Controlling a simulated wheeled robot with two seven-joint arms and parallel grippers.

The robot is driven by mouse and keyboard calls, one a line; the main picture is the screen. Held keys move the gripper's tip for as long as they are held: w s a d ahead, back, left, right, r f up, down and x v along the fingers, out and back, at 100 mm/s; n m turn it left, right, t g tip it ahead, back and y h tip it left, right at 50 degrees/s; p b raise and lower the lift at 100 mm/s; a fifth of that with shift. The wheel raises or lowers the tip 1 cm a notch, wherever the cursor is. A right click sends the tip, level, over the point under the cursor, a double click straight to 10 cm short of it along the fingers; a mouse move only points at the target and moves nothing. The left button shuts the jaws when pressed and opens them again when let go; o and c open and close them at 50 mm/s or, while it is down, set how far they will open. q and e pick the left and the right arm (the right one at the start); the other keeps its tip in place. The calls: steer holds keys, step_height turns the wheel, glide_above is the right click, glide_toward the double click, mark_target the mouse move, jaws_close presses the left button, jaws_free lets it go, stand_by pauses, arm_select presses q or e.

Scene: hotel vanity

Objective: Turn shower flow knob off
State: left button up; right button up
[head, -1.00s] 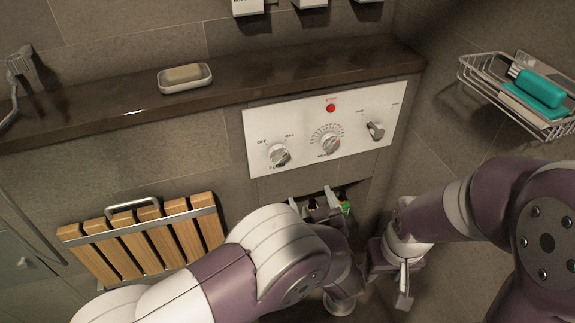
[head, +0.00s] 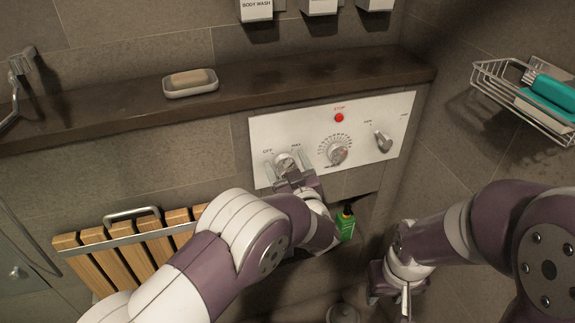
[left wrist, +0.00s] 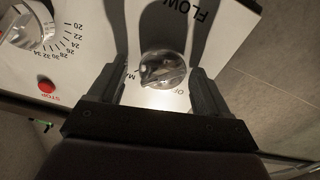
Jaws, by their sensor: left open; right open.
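The flow knob (head: 285,161) is a round metal knob at the left end of the white control panel (head: 375,110). In the head view OFF is at its upper left and MAX at its upper right. In the left wrist view the knob (left wrist: 162,70) lies between the two dark fingers, with a gap on each side, near the word FLOW. My left gripper (head: 290,170) is open around the knob; I cannot see contact. My right gripper (head: 388,300) is low at the right, away from the panel, and open.
A temperature dial (head: 337,155), a red STOP button (head: 339,117) and another knob (head: 383,141) share the panel. A soap dish (head: 190,88) sits on the ledge above. A green bottle (head: 346,226) stands in a niche below. A wire basket (head: 520,100) hangs at right.

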arm_select(q)
steer(key=c, duration=1)
steer(key=shift+c, duration=0.2)
